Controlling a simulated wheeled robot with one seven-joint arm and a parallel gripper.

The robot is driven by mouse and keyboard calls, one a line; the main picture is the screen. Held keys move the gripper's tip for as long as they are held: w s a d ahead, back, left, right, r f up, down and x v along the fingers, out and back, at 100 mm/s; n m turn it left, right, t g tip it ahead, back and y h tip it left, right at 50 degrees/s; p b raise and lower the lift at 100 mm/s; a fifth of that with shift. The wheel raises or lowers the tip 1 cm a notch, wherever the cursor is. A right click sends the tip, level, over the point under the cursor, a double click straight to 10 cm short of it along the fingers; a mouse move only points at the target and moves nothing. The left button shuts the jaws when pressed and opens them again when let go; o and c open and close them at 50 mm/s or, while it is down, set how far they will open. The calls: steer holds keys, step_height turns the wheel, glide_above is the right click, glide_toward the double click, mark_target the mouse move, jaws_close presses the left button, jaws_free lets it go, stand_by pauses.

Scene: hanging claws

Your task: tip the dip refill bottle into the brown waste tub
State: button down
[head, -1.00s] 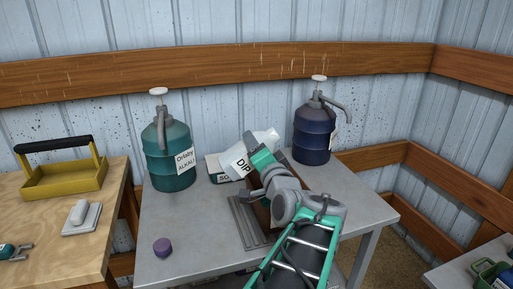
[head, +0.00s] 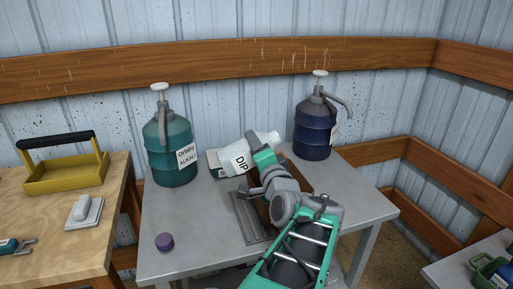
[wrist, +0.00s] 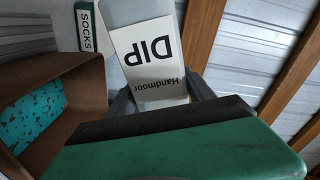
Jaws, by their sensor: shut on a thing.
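The dip refill bottle (head: 240,158) is a pale bottle with a white DIP label, tilted well over, its neck end toward the right in the head view. My gripper (wrist: 160,100) is shut on it; the bottle's label faces the wrist view, between the dark fingers. The brown waste tub (wrist: 45,85) lies to the left in the wrist view, with speckled teal contents. In the head view the tub (head: 263,212) is mostly hidden behind my arm. The bottle's mouth is hard to make out, and no stream shows.
A teal alkali pump jug (head: 170,150) stands left of the bottle and a dark blue pump jug (head: 314,132) behind right. A SOCKS box (wrist: 85,27) is close behind the bottle. A purple cap (head: 164,242) lies on the grey table's (head: 205,235) clear front left.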

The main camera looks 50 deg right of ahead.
steer(key=shift+f+m, duration=0.4)
steer(key=shift+m, duration=0.2)
steer(key=shift+f+m+p, duration=0.35)
steer(key=shift+f+m, duration=0.1)
steer(key=shift+m, duration=0.05)
steer(key=shift+f, duration=0.1)
steer(key=shift+f+m, duration=0.4)
steer(key=shift+m, duration=0.2)
steer(key=shift+d+f+m+p, duration=0.1)
steer(key=shift+f+m+p, duration=0.15)
steer(key=shift+m+p, duration=0.25)
